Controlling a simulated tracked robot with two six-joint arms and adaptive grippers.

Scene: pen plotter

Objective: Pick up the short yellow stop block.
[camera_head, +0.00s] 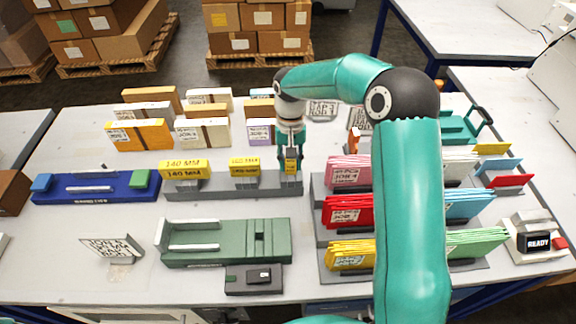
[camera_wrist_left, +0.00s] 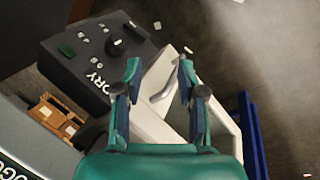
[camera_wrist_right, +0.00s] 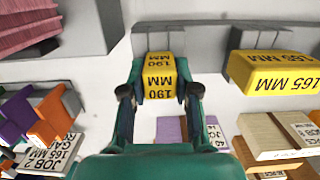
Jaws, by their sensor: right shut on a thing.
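The short yellow stop block (camera_head: 291,166), marked 190 MM in the right wrist view (camera_wrist_right: 160,76), is the narrowest of three yellow blocks. My right gripper (camera_head: 290,152) reaches down over the right end of the grey block rack (camera_head: 215,187) and is shut on this block, one finger on each side. Whether the block still touches the rack is hard to tell. The 165 MM block (camera_wrist_right: 275,73) and the wider 140 MM block (camera_head: 185,169) sit on the rack to its left in the head view. My left gripper (camera_wrist_left: 158,80) is open and empty, away from the blocks.
Behind the rack stand several labelled job packs (camera_head: 203,132). A blue fixture (camera_head: 95,187) lies left of the rack, a green fixture (camera_head: 225,242) in front, and coloured folder stacks (camera_head: 347,210) to the right. A dark control box (camera_wrist_left: 95,60) is near my left gripper.

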